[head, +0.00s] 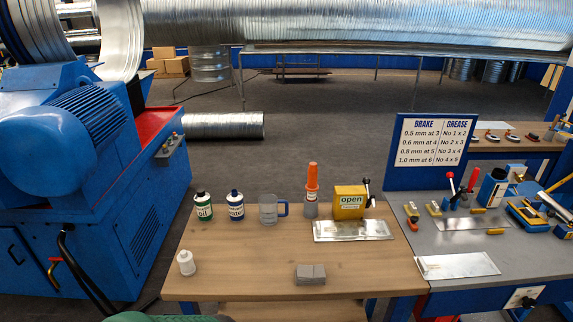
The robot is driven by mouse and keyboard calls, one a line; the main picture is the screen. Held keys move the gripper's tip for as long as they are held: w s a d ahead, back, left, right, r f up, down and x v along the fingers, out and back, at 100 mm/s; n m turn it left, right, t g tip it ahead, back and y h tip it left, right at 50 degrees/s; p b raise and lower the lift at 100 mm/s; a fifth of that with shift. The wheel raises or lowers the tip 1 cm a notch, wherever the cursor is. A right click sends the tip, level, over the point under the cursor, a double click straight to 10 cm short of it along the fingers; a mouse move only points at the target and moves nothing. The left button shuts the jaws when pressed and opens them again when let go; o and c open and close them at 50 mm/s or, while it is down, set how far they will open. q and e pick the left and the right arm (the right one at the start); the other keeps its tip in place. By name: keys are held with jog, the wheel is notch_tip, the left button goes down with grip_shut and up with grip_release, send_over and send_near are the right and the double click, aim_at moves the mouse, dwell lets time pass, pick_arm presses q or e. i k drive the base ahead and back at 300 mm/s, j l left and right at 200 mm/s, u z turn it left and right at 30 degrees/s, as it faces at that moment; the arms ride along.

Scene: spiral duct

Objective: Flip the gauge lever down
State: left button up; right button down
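A yellow box (349,203) labelled "open" stands at the back right of the wooden table. A lever (367,190) with a black knob on top stands upright at its right side. The word "gauge" is not readable on it. On the grey bench to the right, another lever with a red knob (451,176) stands near an upright red handle (473,178); these are small and their labels cannot be read. Neither of my grippers shows in the head view.
A metal plate (352,231) lies before the yellow box. A blue machine (75,170) is left.

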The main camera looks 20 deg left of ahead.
aim_at(366, 181)
jog(key=i+l+u, duration=0.2)
jog(key=l+u, duration=0.2)
jog(key=i+l+u, duration=0.15)
jog(key=l+u, duration=0.7)
jog(key=l, duration=0.25)
jog(key=l+u, duration=0.4)
jog(key=l, duration=0.15)
jog(key=i+l, duration=0.15)
jog(key=i, duration=0.35)
